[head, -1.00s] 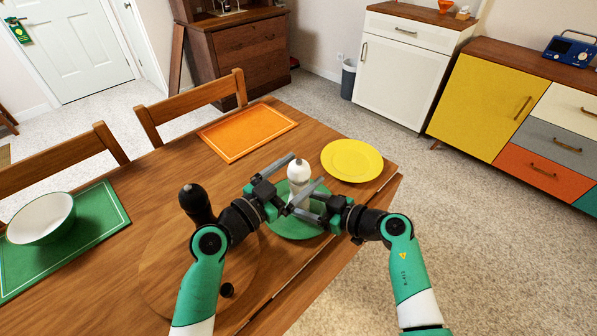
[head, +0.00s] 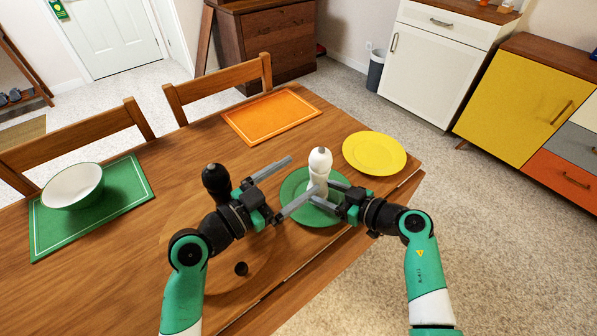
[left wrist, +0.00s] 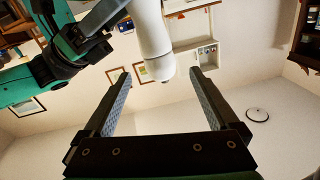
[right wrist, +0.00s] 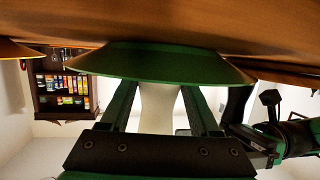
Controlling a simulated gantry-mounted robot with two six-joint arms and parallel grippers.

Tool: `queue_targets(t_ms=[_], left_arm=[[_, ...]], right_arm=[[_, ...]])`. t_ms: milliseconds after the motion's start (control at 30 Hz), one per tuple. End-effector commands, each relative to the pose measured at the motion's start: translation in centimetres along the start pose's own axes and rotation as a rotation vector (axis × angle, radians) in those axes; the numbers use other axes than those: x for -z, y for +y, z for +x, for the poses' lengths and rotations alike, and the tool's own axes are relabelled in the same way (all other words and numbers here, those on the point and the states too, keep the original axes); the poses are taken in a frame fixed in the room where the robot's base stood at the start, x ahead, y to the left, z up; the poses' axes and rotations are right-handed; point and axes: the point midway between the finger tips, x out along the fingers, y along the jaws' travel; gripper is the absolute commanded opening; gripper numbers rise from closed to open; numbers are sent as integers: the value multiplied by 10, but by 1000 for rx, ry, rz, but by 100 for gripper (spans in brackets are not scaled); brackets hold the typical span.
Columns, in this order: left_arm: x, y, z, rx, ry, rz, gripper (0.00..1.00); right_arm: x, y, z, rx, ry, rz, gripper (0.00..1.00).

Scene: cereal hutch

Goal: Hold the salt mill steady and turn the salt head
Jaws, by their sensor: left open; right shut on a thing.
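The white salt mill (head: 320,160) stands upright over the green plate (head: 296,186), its round head on top. My right gripper (head: 322,192) is shut on the mill's lower body, and the right wrist view shows the pale body (right wrist: 158,105) between the fingers. My left gripper (head: 302,176) is open and empty, just left of the mill's upper part. In the left wrist view the mill (left wrist: 152,38) is ahead of the open left fingertips (left wrist: 158,78). Part of the mill's lower body is hidden behind the fingers in the head view.
A dark mill (head: 213,180) stands left of my left gripper, with a small dark round thing (head: 241,269) nearby. A yellow plate (head: 374,152) lies to the right, an orange placemat (head: 270,117) behind. A white-green bowl (head: 73,186) sits on a green placemat (head: 125,196) far left.

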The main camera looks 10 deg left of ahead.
Motion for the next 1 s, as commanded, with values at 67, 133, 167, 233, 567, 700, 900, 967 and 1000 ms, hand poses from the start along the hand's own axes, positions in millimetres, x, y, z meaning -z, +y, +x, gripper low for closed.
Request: queue_targets(t_ms=[67,133,167,233,567,700,900,967,1000], left_arm=[[-4,6,3,16,-23,2,94],[-9,12,7,53,-55,4,94],[-12,15,8,74,-72,5,94],[-15,22,10,134,-101,11,94],[4,38,-4,398,-87,50,94],[9,38,-7,427,-75,55,94],[8,34,1,427,-76,54,94],[8,30,9,427,-77,55,94],[7,28,15,427,-77,55,94]], right_arm=[[-1,0,0,1,-1,1,32],[-1,0,0,1,-1,1,32],[-1,0,0,1,-1,1,32],[-1,0,0,1,-1,1,32],[0,0,0,0,-1,0,32],[-1,0,0,0,-1,1,32],[-1,0,0,1,-1,0,32],[-1,0,0,1,-1,1,32],[-1,0,0,1,-1,1,32]])
